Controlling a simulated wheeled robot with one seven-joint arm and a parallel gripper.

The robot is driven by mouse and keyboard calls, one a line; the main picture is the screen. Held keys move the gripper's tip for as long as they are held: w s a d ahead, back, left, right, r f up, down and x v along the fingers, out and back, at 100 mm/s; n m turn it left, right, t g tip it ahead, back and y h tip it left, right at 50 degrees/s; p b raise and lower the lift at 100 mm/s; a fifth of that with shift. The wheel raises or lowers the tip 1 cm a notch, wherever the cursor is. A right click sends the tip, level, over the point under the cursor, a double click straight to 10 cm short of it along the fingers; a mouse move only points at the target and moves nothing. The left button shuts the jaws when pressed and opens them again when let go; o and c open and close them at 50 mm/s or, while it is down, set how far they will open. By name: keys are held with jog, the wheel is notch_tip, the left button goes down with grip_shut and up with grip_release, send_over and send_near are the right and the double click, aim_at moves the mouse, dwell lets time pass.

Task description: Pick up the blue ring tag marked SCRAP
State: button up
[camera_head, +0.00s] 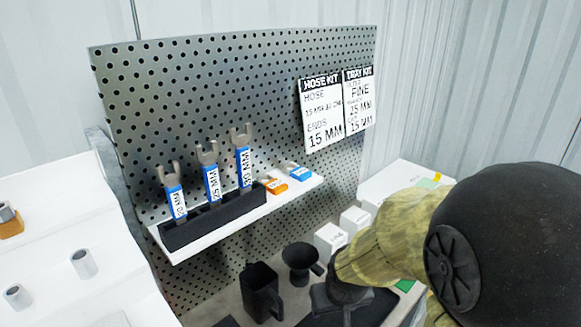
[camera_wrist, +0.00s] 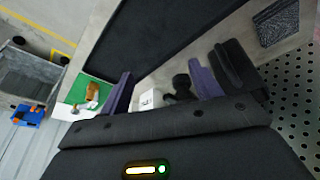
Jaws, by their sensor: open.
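A small blue tag (camera_head: 299,172) with a white label lies on the white shelf of the pegboard, right of the wrench rack; its lettering is too small to read. An orange tag (camera_head: 273,185) lies just left of it. My gripper is low in front of the pegboard in the head view, mostly hidden by my arm and clearly apart from the shelf. In the wrist view my gripper (camera_wrist: 162,88) has its two purple fingers spread, with nothing held between them. I cannot make out the blue tag in the wrist view.
A black rack (camera_head: 213,221) holds three blue-handled wrenches upright on the shelf. Below stand a black jug (camera_head: 261,291), a black funnel (camera_head: 301,262) and white boxes (camera_head: 330,241). Two signs (camera_head: 322,113) hang on the pegboard (camera_head: 235,95). The air before the shelf is clear.

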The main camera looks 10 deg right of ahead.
jog(key=w+d+r+n+t+p, duration=0.1)
jog(key=w+d+r+t+p, duration=0.3)
jog(key=w+r, duration=0.3)
jog(key=w+d+r+n+t+p, duration=0.1)
jog(key=w+d+r+t+p, duration=0.15)
jog(key=w+r+p, duration=0.45)
notch_tip(320, 180, up, 11)
jog(key=n+y+p, duration=0.4)
jog(key=y+p, duration=0.2)
jog(key=y, duration=0.1)
jog(key=shift+w+r+n+y, duration=0.15)
jog(key=shift+w+n+y, duration=0.05)
jog(key=shift+n+y, duration=0.1)
jog(key=shift+d+t+p, duration=0.1)
jog(key=shift+t+p, duration=0.15)
jog(key=shift+p, duration=0.05)
jog(key=p, duration=0.3)
send_near(296, 171)
jog(key=x, duration=0.3)
jog(key=shift+w+d, duration=0.15)
jog(key=shift+w, duration=0.2)
